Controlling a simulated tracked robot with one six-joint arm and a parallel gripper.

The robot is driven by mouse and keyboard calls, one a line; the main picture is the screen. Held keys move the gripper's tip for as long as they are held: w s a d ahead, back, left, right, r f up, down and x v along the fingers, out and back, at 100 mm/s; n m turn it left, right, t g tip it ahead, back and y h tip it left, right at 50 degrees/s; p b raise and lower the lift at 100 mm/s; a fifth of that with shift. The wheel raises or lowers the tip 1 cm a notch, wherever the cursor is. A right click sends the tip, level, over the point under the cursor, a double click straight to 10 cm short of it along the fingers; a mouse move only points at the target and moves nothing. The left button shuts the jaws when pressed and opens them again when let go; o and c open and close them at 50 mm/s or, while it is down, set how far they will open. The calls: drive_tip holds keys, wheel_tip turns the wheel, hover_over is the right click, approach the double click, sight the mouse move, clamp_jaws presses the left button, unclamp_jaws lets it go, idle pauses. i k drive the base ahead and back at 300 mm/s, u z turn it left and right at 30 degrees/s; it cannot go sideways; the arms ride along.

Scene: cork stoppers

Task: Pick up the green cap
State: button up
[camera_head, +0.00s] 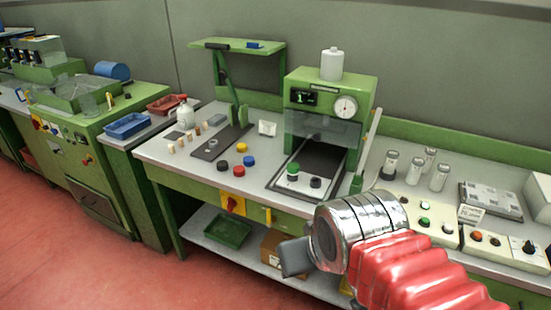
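A small green cap (293,168) sits in the tray area (277,184) in front of the green press, at the middle of the view. A dark round cap (316,183) lies just right of it. My gripper (294,258) is at the lower middle, in front of the bench edge and well apart from the green cap. Only a dark grey part of it shows beyond my silver wrist. Whether its fingers are open or shut does not show.
Black, blue, yellow and red caps (239,171) lie on the bench left of the tray. The green press (331,93) stands behind the tray. Pale cylinders (416,171) and a control panel (420,215) are on the right. A green bin (228,232) sits on the lower shelf.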

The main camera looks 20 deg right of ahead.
sight(293, 168)
drive_tip(key=u, duration=0.3)
drive_tip(key=i, duration=1.1)
drive_tip(key=u, duration=0.05)
